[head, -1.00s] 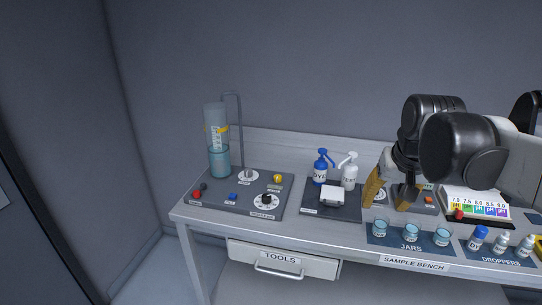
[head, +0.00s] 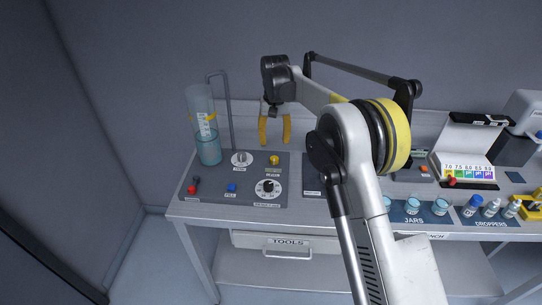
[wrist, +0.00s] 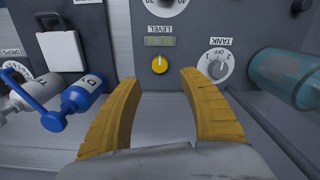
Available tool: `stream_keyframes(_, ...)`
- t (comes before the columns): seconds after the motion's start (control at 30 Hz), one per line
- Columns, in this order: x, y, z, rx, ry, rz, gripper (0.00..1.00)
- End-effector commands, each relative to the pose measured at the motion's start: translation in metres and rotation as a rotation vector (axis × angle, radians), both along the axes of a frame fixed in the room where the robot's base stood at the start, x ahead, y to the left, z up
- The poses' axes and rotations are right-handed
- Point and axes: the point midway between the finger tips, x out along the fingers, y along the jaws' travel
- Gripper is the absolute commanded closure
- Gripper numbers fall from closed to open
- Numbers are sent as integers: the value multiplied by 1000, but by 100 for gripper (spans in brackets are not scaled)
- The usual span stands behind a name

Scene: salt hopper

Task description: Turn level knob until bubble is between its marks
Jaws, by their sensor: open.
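The yellow level knob (head: 274,160) sits at the back right of the dark control panel (head: 215,192). In the wrist view the knob (wrist: 160,64) has a pale pointer line and lies beside the LEVEL label and a small greenish vial window (wrist: 160,41). The bubble and its marks are too small to make out. My gripper (head: 275,142) is open and empty, with its yellow fingers pointing down above the knob. In the wrist view the gripper (wrist: 160,82) has the knob in line with the gap between its fingertips, apart from both.
A white TANK dial (wrist: 216,66) and a clear cylinder of blue liquid (wrist: 290,75) stand beside the knob. Blue (wrist: 85,95) and white bottles stand on the other side.

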Motion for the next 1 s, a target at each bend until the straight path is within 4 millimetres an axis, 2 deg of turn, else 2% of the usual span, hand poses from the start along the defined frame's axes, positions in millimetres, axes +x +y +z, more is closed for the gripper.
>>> stream_keyframes(0.03, 0, 0, -13, 0, 0, 0, 50)
stream_keyframes(0.2, 0, 0, -48, 0, -1, 0, 50)
stream_keyframes(0.4, 0, 0, -78, 0, -1, 0, 50)
stream_keyframes(0.57, 0, 0, -87, 0, -1, 0, 50)
stream_keyframes(0.83, 0, -1, -88, 0, -1, 0, 50)
stream_keyframes(0.87, 0, -1, -88, 0, -1, 0, 58)
stream_keyframes(1.0, 0, 0, -88, 0, -1, 0, 100)
